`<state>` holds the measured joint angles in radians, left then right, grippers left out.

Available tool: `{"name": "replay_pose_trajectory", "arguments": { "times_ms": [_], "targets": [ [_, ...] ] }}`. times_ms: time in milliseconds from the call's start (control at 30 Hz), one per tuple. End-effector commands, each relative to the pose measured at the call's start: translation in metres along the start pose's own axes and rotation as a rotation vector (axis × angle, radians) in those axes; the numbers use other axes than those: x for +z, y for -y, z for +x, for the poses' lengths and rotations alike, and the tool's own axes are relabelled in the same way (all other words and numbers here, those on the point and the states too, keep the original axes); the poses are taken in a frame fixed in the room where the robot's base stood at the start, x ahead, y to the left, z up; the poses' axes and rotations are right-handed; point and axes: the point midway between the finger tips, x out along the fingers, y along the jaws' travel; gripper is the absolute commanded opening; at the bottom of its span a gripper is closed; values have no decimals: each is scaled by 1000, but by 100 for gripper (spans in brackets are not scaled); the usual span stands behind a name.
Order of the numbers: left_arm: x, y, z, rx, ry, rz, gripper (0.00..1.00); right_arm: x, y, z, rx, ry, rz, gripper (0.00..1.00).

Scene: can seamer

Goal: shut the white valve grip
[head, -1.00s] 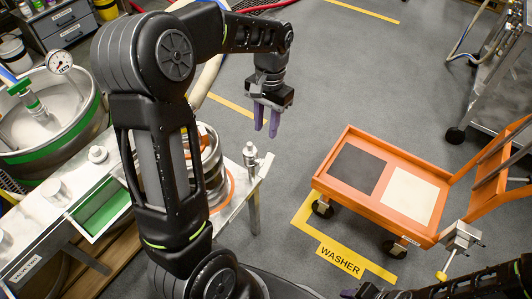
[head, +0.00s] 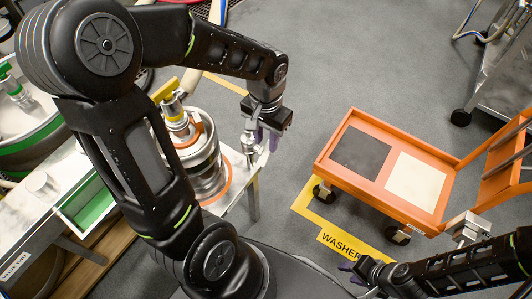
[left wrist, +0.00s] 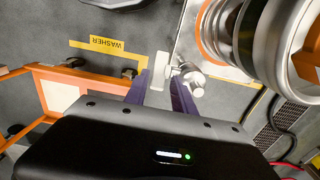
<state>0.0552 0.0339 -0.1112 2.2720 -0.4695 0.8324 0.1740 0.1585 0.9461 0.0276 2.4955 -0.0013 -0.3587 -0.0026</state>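The white valve grip (left wrist: 162,70) shows in the left wrist view as a pale flat bar beside a small metal valve body (left wrist: 190,78). In the head view the small valve (head: 247,146) stands at the bench corner, partly covered by my left gripper. My left gripper (head: 263,140) points down there with its purple fingers apart. In the left wrist view, the bar appears between the fingers of this gripper (left wrist: 160,88); contact cannot be told.
A steel vessel (head: 205,165) with an orange band and a yellow-handled valve (head: 165,90) stands left of my left gripper. An orange cart (head: 322,172) is to the right, behind a yellow WASHER floor label (head: 338,247). Grey floor between is clear.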

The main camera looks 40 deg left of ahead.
Motion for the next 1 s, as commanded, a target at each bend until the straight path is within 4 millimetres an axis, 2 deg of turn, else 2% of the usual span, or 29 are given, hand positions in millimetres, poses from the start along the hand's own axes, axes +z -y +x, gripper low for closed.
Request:
{"name": "replay_pose_trajectory", "arguments": {
  "times_ms": [33, 200, 400, 767, 1000],
  "targets": [
    [0, 0, 14, 0, 1, 0, 31, 0, -5, 12, 0, 0, 1, 36],
    [0, 0, 41, 0, 1, 0, 31, 0, -13, 34, 0, 0, 3, 36],
    [0, 0, 60, 0, 0, 0, 31, 0, -19, 50, 0, 0, 5, 36],
    [0, 0, 62, 0, 1, 0, 31, 0, -20, 50, 0, 0, 5, 36],
    [0, 0, 62, 0, 0, 0, 13, 0, -20, 50, 0, 0, 5, 36]
  ]
}}
